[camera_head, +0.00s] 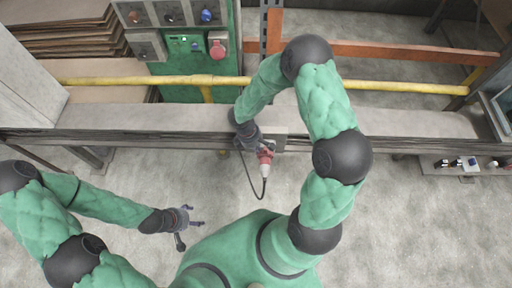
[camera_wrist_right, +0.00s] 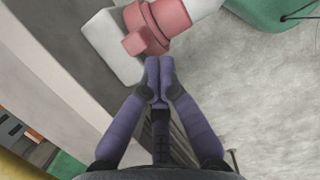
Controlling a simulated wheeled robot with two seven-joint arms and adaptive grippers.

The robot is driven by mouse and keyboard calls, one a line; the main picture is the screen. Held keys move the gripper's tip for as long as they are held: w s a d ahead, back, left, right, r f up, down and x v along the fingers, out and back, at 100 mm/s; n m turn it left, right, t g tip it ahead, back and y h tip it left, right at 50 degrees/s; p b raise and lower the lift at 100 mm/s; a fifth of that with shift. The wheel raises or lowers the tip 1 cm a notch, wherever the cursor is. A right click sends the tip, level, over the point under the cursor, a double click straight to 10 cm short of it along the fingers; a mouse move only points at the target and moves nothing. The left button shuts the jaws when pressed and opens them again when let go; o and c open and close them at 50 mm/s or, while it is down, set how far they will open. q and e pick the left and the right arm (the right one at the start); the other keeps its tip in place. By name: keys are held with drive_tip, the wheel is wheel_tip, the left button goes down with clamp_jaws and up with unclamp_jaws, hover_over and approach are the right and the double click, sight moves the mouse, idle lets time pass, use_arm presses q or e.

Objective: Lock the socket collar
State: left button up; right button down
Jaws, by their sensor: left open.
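The red socket collar (camera_head: 265,157) is at the front edge of the grey beam, with a white plug body (camera_head: 265,169) and a dark cable below it. In the right wrist view the red collar (camera_wrist_right: 158,20) shows a square lug between a white housing (camera_wrist_right: 112,45) and the white plug. My right gripper (camera_wrist_right: 159,72) has its fingertips together just below the collar, by the lug; contact cannot be told. Nothing shows between the tips. In the head view its tips (camera_head: 266,145) are partly hidden beside the collar. My left gripper (camera_head: 193,216) is open and empty over the floor.
A yellow pipe (camera_head: 350,86) runs behind the grey beam (camera_head: 150,117). A green panel (camera_head: 185,45) with sockets stands at the back left. A small shelf (camera_head: 470,164) with connectors is at the right. The concrete floor in front is clear.

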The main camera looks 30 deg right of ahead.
sight(266, 149)
drive_tip(key=shift+s+d+r+t+y+p, duration=0.3)
drive_tip(key=shift+d+t+y+p, duration=0.2)
drive_tip(key=shift+y, duration=0.2)
drive_tip(key=shift+s+d, duration=0.1)
drive_tip(key=shift+d, duration=0.05)
drive_tip(key=shift+s+d+r+t+y+p, duration=0.1)
drive_tip(key=shift+s+d+t+y+p, duration=0.25)
drive_tip(key=shift+y+p, duration=0.25)
drive_tip(key=shift+s+d+r+t+y+p, duration=0.1)
drive_tip(key=shift+s+d+t+y+p, duration=0.15)
drive_tip(key=shift+d+y+p, duration=0.3)
drive_tip(key=shift+s+d+p, duration=0.1)
drive_tip(key=shift+d+p, duration=0.15)
drive_tip(key=shift+p, duration=0.1)
drive_tip(key=shift+s+d+f, duration=0.25)
drive_tip(key=shift+s+d, duration=0.25)
drive_tip(key=shift+d, duration=0.3)
drive_tip(key=shift+w+a, duration=0.1)
drive_tip(key=shift+w+a+f+b, duration=0.35)
drive_tip(key=shift+a+b, duration=0.2)
